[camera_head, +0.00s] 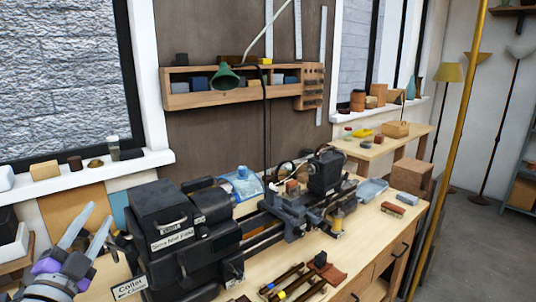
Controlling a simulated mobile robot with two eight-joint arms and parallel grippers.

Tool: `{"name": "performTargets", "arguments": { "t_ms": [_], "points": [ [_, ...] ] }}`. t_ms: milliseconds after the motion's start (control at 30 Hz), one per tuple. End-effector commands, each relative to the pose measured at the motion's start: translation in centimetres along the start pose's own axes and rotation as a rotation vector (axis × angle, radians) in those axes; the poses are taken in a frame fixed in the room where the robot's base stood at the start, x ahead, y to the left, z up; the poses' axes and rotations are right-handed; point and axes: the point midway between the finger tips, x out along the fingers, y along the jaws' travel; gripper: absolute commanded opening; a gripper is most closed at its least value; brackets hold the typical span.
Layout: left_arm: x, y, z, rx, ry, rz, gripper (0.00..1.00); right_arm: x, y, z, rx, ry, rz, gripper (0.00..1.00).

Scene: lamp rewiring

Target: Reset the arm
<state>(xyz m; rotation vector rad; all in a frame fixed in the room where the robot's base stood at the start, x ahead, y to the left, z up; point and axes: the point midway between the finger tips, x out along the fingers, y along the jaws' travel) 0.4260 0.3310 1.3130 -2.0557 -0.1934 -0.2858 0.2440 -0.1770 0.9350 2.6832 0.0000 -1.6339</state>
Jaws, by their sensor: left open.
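My left gripper (88,232) is at the lower left of the head view, its two pale fingers spread apart with nothing between them. It is in the air left of the black lathe headstock (183,236), apart from it. My right gripper is not in view.
The lathe stands on a wooden bench (376,222), with several tools (293,283) on the bench near the front. A brass pole (452,135) rises at the right. A green lamp (224,77) hangs before a wall shelf (190,99). A windowsill (90,172) holds small items.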

Motion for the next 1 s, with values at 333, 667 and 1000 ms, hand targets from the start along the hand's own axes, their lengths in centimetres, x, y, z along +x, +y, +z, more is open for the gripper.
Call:
{"name": "performTargets", "arguments": {
  "t_ms": [333,667,1000],
  "points": [
    [-9.4,16.7,6.0,-0.559,-0.66,0.184,0.42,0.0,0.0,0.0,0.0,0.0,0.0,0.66],
    [-24.2,31.9,3.1,-0.844,-1.124,0.62,0.42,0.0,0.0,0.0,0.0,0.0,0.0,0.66],
    [-28.5,34.5,1.6,-0.88,-1.231,0.751,0.42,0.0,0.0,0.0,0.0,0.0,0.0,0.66]
  ]
}}
